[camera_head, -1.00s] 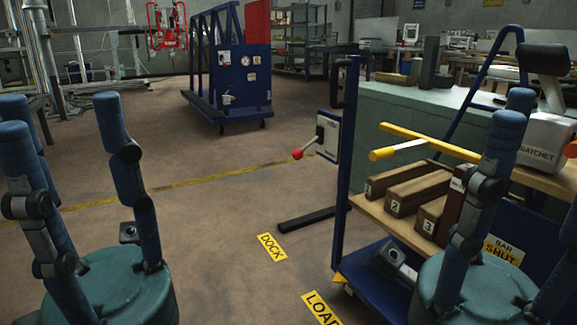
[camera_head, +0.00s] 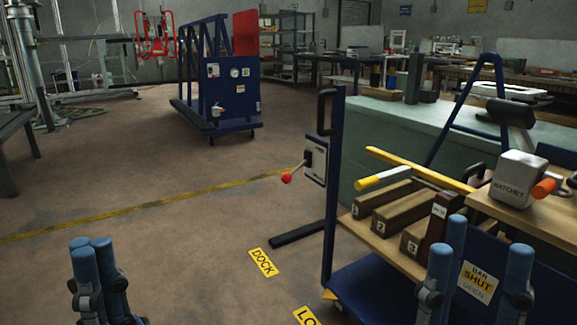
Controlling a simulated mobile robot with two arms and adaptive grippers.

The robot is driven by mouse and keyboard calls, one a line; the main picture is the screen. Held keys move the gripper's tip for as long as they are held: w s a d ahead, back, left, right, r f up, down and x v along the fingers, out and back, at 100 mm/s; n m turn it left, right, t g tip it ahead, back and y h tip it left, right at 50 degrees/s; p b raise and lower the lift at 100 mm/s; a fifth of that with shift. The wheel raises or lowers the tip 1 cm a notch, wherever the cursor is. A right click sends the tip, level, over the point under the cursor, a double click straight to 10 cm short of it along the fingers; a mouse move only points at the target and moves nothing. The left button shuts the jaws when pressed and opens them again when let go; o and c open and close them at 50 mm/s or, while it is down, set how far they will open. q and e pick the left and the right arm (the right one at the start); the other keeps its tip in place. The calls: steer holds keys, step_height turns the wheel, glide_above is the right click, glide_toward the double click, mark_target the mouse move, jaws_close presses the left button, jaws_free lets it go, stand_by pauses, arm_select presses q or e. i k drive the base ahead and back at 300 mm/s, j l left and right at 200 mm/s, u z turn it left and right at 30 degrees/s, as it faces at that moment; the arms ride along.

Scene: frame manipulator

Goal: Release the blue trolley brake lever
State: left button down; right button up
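The blue trolley (camera_head: 330,210) stands at the right, its upright post towards me. A pale plate (camera_head: 315,163) on the post carries a lever (camera_head: 298,171) with a red knob (camera_head: 286,178), which points left and slightly down. Nothing touches the lever. My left gripper (camera_head: 98,262) is at the bottom left, over the floor and well apart from the lever. Its fingers overlap in view, so its opening is unclear. My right gripper (camera_head: 482,270) is at the bottom right in front of the trolley, its fingers spread with nothing between them.
The trolley bears numbered brown blocks (camera_head: 405,217), a yellow bar (camera_head: 415,168) and a grey ratchet box (camera_head: 518,178). A sign (camera_head: 478,283) reads BAR SHUT/OPEN. Another blue wheeled frame (camera_head: 225,100) stands behind. Floor near the yellow line (camera_head: 150,203) and DOCK label (camera_head: 262,262) is clear.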

mark_target(287, 178)
steer(key=z, duration=0.35)
steer(key=i+j+z, duration=0.2)
steer(key=z, duration=0.2)
steer(key=i+j+z, duration=0.1)
steer(key=j+z, duration=0.3)
steer(key=i+j+z, duration=0.1)
steer(key=j+z, duration=0.75)
steer(key=j, duration=2.75)
steer(key=i, duration=0.05)
